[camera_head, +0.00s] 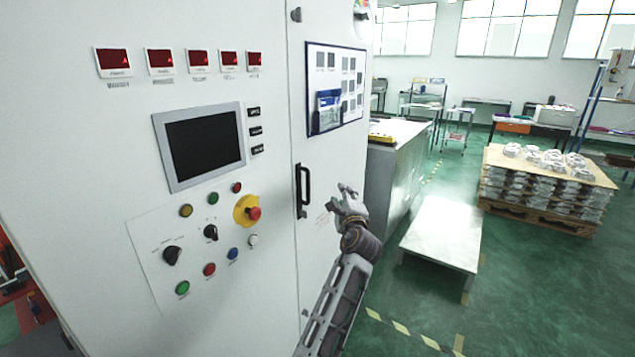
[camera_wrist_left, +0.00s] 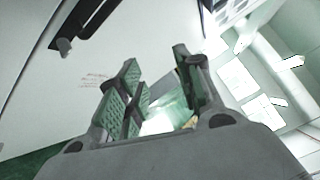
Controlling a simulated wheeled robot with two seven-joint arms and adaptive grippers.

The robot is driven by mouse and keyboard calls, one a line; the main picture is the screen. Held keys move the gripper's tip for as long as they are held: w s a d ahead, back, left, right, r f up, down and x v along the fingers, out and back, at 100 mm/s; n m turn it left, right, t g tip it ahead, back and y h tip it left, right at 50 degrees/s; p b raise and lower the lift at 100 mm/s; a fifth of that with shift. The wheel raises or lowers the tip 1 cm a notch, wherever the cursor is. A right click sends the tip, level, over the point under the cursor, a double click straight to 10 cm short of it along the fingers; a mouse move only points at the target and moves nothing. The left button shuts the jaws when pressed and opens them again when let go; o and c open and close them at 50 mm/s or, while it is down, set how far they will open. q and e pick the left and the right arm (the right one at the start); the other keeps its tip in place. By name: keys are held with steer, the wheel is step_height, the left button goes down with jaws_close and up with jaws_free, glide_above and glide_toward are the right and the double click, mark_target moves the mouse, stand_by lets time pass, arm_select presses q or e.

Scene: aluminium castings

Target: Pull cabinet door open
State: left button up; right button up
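The white cabinet door (camera_head: 330,165) is the right-hand panel of a tall white cabinet and sits flush, closed. Its black vertical handle (camera_head: 303,188) is at the door's left edge. My left gripper (camera_head: 342,194) is in front of the door, to the right of the handle and apart from it. In the left wrist view my left gripper (camera_wrist_left: 158,92) has its green-padded fingers spread, with nothing between them. The black handle (camera_wrist_left: 92,28) shows at the upper left there, outside the fingers. My right gripper is not in view.
The cabinet's left panel (camera_head: 110,190) carries a screen (camera_head: 200,145), displays, knobs and buttons. A low white table (camera_head: 440,235) and a grey bench (camera_head: 395,165) stand to the right. A pallet of castings (camera_head: 545,190) is farther right. Green floor lies between them.

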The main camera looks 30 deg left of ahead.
mark_target(309, 181)
arm_select(q)
steer(key=s+a+r+m+g+y, duration=0.1)
steer(key=s+a+m+g+y, duration=0.2)
steer(key=m, duration=0.7)
steer(key=shift+s+a+r+g+y, duration=0.2)
steer(key=shift+s+a+g+y, duration=0.15)
steer(key=shift+s, duration=0.75)
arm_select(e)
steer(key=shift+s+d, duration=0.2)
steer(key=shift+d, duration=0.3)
arm_select(q)
steer(key=shift+a, duration=0.1)
steer(key=shift+p+x, duration=1)
steer(key=shift+x, duration=5.85)
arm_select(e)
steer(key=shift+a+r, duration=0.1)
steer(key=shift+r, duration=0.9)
arm_select(q)
steer(key=shift+c, duration=0.2)
jaws_close()
